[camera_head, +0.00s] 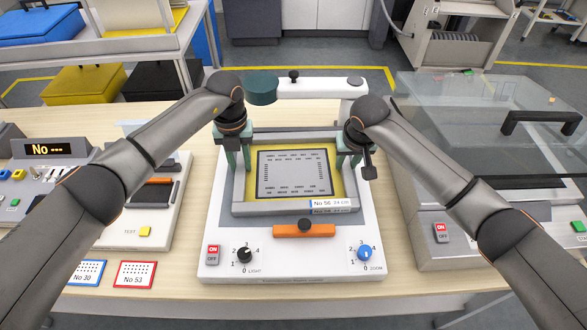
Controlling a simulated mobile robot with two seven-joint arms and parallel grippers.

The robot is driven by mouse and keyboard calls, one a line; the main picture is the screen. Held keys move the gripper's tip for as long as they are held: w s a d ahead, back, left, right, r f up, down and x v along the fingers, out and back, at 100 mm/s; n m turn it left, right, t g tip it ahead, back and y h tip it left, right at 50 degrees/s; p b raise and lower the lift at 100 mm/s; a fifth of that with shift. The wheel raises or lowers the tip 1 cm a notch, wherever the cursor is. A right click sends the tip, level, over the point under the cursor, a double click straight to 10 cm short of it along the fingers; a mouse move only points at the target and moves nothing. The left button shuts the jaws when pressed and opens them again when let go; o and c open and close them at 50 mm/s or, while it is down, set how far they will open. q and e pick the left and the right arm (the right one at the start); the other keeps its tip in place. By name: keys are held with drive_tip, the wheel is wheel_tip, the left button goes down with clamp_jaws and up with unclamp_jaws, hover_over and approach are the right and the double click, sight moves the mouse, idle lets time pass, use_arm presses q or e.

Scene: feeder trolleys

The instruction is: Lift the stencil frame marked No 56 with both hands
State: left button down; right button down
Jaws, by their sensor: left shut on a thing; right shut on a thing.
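The stencil frame (270,208) is a grey rectangular frame with a yellow border and a grey printed sheet in the middle. Its front bar carries a white label reading No 56. A second, darker label strip shows just below that one; I cannot read it surely. The frame is over the white inspection unit (215,235); I cannot tell whether it touches it. My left gripper (238,158) is shut on the frame's left side bar. My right gripper (349,158) is shut on its right side bar. The fingertips are partly hidden.
The unit has an orange bar (304,231), a light knob (244,254) and a blue zoom knob (365,253) in front. A white overhead arm (315,87) stands behind the frame. A clear-lidded machine (440,215) is at right, a control panel (40,185) at left.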

use_arm(q)
drive_tip(key=shift+r, duration=0.15)
use_arm(e)
drive_tip(key=shift+r, duration=0.15)
idle(0.5)
